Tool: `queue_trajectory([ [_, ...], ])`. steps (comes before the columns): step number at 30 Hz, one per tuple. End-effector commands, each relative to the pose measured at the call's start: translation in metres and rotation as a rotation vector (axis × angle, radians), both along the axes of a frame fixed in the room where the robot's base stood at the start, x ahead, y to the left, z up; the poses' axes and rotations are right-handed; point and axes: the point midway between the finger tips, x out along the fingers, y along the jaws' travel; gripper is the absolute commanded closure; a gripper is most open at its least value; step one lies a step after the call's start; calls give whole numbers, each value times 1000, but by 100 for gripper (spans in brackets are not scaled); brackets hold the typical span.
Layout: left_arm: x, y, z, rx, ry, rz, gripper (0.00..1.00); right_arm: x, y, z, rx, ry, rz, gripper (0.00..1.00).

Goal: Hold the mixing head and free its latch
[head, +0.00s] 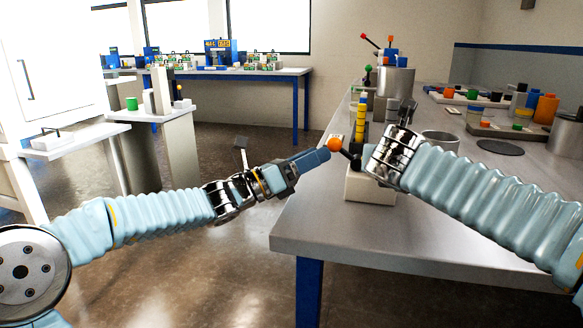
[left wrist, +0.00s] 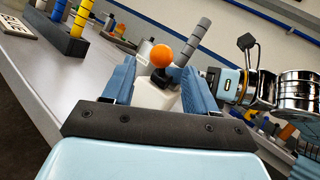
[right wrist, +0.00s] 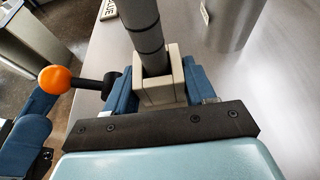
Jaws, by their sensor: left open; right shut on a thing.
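The mixing head shows in the right wrist view as a cream block (right wrist: 160,88) with a dark-banded grey rod (right wrist: 143,30) rising from it. My right gripper (right wrist: 157,95) is shut on the cream block, one finger on each side. The latch is a black lever with an orange ball knob (head: 334,145), sticking out to the left of the block. My left gripper (head: 318,158) is open, its fingertips close to the knob. In the left wrist view the knob (left wrist: 162,55) appears between the open fingers; contact cannot be told. My right fingers are hidden in the head view.
A cream base (head: 370,190) stands near the front left corner of the grey bench (head: 440,240). A rack with yellow pieces (head: 361,125) stands behind it. A metal pot (head: 440,140) and a dark disc (head: 500,147) lie to the right. The bench front is clear.

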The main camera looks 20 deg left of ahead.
Motion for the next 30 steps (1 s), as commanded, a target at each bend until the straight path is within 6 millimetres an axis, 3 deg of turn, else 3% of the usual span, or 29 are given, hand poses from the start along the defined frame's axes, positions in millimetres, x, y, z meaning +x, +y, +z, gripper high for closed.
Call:
queue_trajectory([
  [3, -15, 22, -9, 3, 2, 4, 42, 0, 0, -1, -2, 1, 1, 92],
  [9, -33, 44, -19, 0, 1, 2, 42, 0, 0, -1, -2, 1, 1, 92],
  [23, -37, 49, -21, -1, 1, -2, 42, 0, 0, -1, -2, 2, 1, 92],
  [24, -37, 49, -21, -1, 1, -2, 42, 0, 0, -1, -2, 2, 1, 41],
  [29, -37, 49, -21, -1, 1, -2, 42, 0, 0, -1, -2, 1, 1, 16],
  [30, -37, 49, -21, -1, 1, -2, 42, 0, 0, -1, -1, 1, 0, 16],
])
